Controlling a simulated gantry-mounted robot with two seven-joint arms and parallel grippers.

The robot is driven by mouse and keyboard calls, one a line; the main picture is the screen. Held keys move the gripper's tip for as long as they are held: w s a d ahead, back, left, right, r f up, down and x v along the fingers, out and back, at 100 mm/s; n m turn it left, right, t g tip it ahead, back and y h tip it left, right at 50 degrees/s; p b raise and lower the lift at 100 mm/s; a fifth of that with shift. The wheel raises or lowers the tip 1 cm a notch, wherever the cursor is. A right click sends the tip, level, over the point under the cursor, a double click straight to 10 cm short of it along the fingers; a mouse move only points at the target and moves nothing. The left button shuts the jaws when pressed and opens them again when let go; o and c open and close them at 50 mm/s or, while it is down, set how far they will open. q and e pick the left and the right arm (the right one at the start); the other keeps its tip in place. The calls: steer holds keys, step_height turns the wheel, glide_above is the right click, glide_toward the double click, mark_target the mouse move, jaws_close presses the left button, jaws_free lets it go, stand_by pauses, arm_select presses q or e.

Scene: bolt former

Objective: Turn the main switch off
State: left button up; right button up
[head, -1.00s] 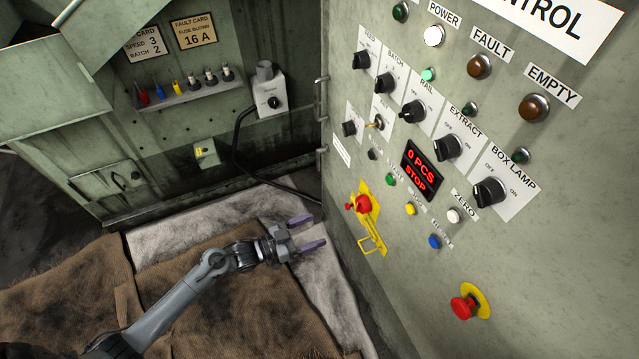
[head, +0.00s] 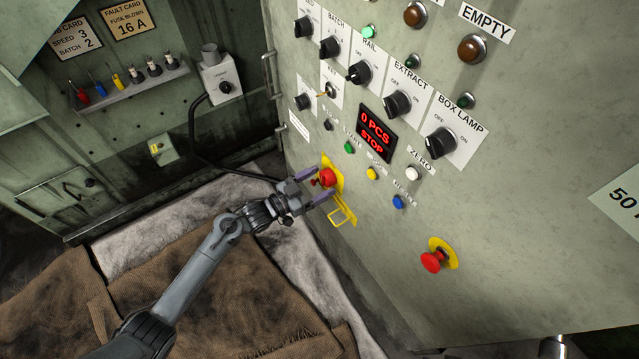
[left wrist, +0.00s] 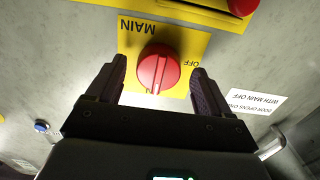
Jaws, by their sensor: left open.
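The main switch is a red round knob (left wrist: 158,68) on a yellow plate (left wrist: 187,45) marked MAIN and OFF, upside down in the left wrist view. In the head view the red knob (head: 328,177) sits at the lower left of the control panel. A pale ridge runs roughly up and down the knob; OFF is to its right. My left gripper (head: 311,190) is open at the switch. In the left wrist view its fingers (left wrist: 159,80) stand either side of the knob, with gaps showing. I cannot tell how deep they reach. My right gripper is not in view.
A yellow hasp (head: 342,215) lies just below the switch. Another red part (left wrist: 243,7) shows at the wrist view's top edge. A red emergency button (head: 432,262), a blue button (head: 398,201) and several black knobs share the panel (head: 520,200). A brown cloth (head: 200,290) lies below.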

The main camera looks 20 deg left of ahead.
arm_select(q)
steer(key=shift+w+d, duration=0.25)
steer(key=shift+w, duration=0.05)
